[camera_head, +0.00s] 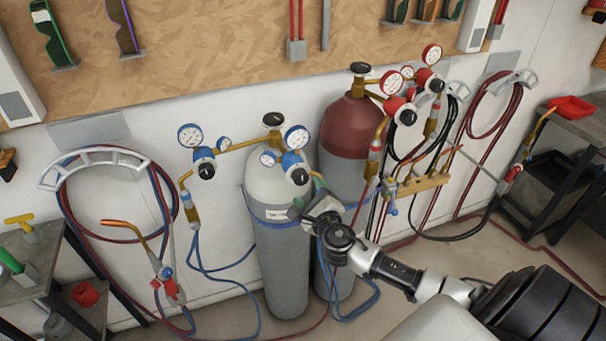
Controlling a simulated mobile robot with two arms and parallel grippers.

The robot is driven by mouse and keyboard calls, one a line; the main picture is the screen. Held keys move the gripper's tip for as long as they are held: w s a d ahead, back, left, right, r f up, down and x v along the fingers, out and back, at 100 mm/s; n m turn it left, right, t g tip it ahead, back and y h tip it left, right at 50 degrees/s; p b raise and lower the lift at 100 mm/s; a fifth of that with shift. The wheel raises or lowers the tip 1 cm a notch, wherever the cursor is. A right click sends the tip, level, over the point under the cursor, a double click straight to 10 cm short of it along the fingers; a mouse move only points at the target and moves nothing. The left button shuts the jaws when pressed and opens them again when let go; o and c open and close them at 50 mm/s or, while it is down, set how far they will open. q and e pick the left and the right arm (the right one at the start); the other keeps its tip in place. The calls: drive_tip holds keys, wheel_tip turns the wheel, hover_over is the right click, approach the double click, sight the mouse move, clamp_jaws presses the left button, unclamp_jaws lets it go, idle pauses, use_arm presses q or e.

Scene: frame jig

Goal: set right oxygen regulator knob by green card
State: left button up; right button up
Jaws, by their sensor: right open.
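The right oxygen regulator (294,158) is blue with two round gauges, on the grey cylinder (280,260). Its black knob (299,176) faces forward. My right gripper (305,203) is open just below and slightly right of this knob, apart from it as far as I can see. A small green piece (319,184) shows beside the gripper; I cannot tell whether it is the green card. The knob's setting and the gauge readings are too small to read. My left gripper is out of view.
A second blue regulator (205,160) stands to the left. A dark red cylinder (346,125) with red regulators is close on the right. Blue hoses (350,303) hang around the cylinders. A hose rack (95,160) is on the left wall. Some floor is clear in front.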

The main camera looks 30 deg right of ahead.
sight(302, 180)
drive_tip(key=x, duration=0.7)
drive_tip(key=shift+a, duration=0.1)
drive_tip(key=c, duration=0.9)
